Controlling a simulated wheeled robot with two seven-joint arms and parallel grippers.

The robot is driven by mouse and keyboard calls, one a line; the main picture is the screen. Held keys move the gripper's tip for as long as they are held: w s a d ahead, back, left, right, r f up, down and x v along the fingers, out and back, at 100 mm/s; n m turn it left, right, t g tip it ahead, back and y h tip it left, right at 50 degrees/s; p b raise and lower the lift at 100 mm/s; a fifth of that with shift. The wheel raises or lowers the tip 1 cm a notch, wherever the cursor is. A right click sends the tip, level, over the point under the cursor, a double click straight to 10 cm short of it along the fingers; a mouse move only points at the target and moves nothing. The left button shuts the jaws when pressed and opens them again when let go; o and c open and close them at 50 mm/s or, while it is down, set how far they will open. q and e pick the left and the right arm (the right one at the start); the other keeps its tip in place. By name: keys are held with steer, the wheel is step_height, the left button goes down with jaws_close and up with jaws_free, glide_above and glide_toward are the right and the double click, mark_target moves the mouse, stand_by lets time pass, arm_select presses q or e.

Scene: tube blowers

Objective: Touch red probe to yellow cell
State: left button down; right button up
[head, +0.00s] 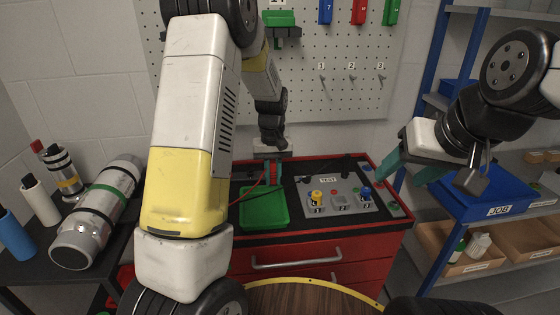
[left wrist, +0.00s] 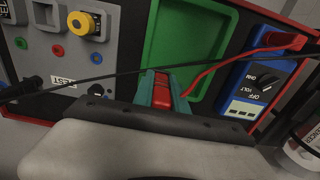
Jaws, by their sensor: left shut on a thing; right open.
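My left gripper (head: 272,168) is over the back of the red bench, behind the green tray (head: 263,225). Its teal fingers (left wrist: 165,88) are shut on the red probe (left wrist: 162,90), and a red lead runs from it to the right in the left wrist view. The probe's tip is hidden. The yellow cell (head: 316,195) stands on the grey test panel (head: 340,203), to the right of the tray and apart from the probe. It also shows at upper left in the left wrist view (left wrist: 82,22). My right gripper (head: 408,172) is open and empty to the right of the panel.
A blue cell (head: 365,192) stands at the panel's right. A blue multimeter (left wrist: 262,78) has a red plug (left wrist: 285,40) at its top. A thin black cable crosses the left wrist view. A blue JOB bin (head: 480,208) is on the right shelf.

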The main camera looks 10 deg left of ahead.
arm_select(q)
steer(key=shift+s+d, duration=0.1)
steer(key=shift+s, duration=0.55)
steer(key=shift+r, duration=0.1)
steer(key=shift+r, duration=2.7)
